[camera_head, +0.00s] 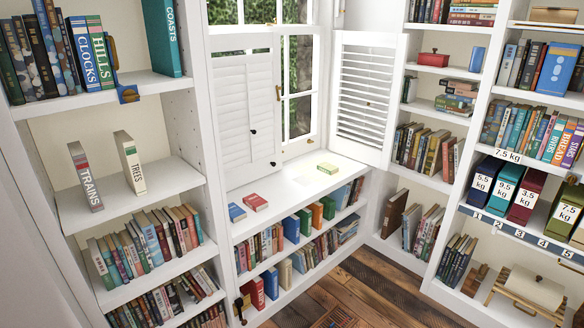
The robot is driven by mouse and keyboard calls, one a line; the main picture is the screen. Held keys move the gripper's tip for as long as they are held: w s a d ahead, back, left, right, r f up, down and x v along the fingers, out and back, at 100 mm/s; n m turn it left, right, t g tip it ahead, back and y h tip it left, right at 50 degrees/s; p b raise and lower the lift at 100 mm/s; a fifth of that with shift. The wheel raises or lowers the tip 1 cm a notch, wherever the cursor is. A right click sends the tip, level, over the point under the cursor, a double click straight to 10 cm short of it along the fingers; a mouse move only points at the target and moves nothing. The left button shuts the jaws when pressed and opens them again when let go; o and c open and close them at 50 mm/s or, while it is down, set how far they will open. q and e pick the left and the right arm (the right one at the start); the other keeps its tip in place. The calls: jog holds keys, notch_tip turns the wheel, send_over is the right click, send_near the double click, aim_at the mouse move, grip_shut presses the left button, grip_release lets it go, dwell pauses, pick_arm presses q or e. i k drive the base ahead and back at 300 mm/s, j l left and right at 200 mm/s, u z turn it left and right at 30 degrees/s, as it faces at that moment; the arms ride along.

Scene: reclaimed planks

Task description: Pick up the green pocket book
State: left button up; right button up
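A small yellow-green book (328,168) lies flat on the white window seat (285,190), towards its right end below the window. It is the only green book lying on the seat. A red book (255,202) and a blue book (237,212) lie flat near the seat's left front edge, apart from the green one. Neither of my grippers can be made out in this view.
White shelves of books stand left and right of the seat. Two upright books, TRAINS (86,177) and TREES (130,163), stand on the left shelf. White louvred shutters (365,95) flank the window.

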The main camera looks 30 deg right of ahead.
aim_at(320, 169)
jog(key=i+l+u, duration=0.25)
jog(key=l, duration=0.3)
jog(key=l+u, duration=0.2)
jog(key=l, duration=0.35)
jog(key=i+l+u, duration=0.1)
jog(key=l+u, duration=0.15)
jog(key=l, duration=0.35)
jog(key=i+l, duration=0.1)
jog(key=l, duration=1.05)
jog(key=i+l+u, duration=0.1)
jog(key=l, duration=1.05)
jog(key=i+l, duration=0.1)
jog(key=l, duration=1.05)
jog(key=i+u, duration=0.05)
